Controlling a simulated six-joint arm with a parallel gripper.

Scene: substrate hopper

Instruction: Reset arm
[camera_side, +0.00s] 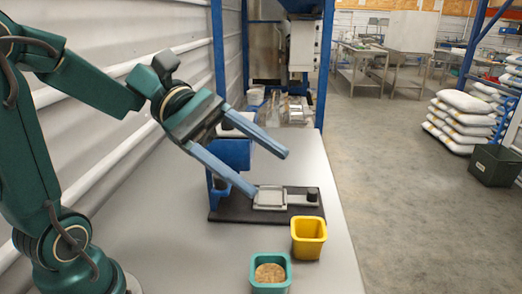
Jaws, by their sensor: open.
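My gripper (270,169) is open and empty, with its two blue fingers spread wide. It hangs above the table, in front of a blue device (232,152) on a dark base plate (236,213). A small grey square tray (270,198) and a dark knob (312,194) are on the same base plate. A yellow square cup (308,239) stands at the table's right side. A teal square cup (270,285) with brown grainy material (270,272) in it stands nearer the front. Part of the blue device is hidden behind my gripper.
The grey table (165,235) is clear to the left of the cups. A corrugated wall with pipes (115,150) runs along the left. The table's right edge drops to the concrete floor (405,215). White sacks (460,120) and a dark green bin (494,165) are far right.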

